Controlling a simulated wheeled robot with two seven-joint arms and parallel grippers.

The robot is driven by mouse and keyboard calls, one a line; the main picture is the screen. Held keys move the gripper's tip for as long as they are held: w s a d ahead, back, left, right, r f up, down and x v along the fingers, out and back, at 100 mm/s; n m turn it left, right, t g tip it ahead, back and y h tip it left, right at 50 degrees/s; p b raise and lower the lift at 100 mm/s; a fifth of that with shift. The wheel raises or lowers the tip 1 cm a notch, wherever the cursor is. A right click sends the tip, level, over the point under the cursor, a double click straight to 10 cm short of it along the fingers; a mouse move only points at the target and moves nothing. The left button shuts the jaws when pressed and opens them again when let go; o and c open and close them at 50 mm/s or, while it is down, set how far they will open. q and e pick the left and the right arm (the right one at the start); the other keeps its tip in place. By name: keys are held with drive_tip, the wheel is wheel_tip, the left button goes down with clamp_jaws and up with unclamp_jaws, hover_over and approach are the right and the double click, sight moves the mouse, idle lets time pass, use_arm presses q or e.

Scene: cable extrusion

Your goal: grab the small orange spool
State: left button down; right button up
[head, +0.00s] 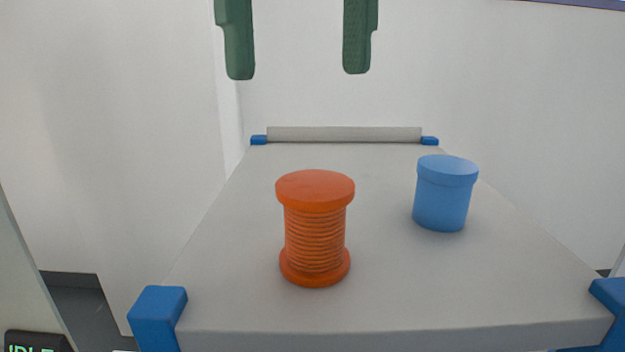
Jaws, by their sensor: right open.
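The small orange spool (315,235) stands upright near the front middle of a grey conveyor-like surface (390,290). It has wide flanges at top and bottom and a ridged middle. My right gripper (299,73) shows at the top of the head view as two dark green fingers, spread wide apart with nothing between them. The fingers appear above the spool in the picture and do not touch it. My left gripper is not in view.
A blue lidded container (443,195) stands to the right of the spool and farther back. Blue corner blocks (155,315) edge the grey surface. A grey roller (344,134) lies at the far end. The surface left of the spool is clear.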

sight(312, 182)
wheel_tip(312, 182, down, 4)
drive_tip(key=shift+w+d+b, duration=0.1)
drive_tip(key=shift+d+b, duration=0.05)
drive_tip(key=shift+b, duration=0.5)
wheel_tip(312, 182, down, 3)
drive_tip(key=shift+r, duration=0.2)
drive_tip(key=f, duration=0.3)
drive_tip(key=shift+w+d, duration=0.1)
drive_tip(key=shift+d, duration=0.1)
drive_tip(key=shift+f, duration=0.35)
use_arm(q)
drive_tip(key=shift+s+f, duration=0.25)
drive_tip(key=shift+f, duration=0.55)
use_arm(e)
drive_tip(key=shift+a+f, duration=0.1)
drive_tip(key=shift+f, duration=0.05)
drive_tip(key=c, duration=0.9)
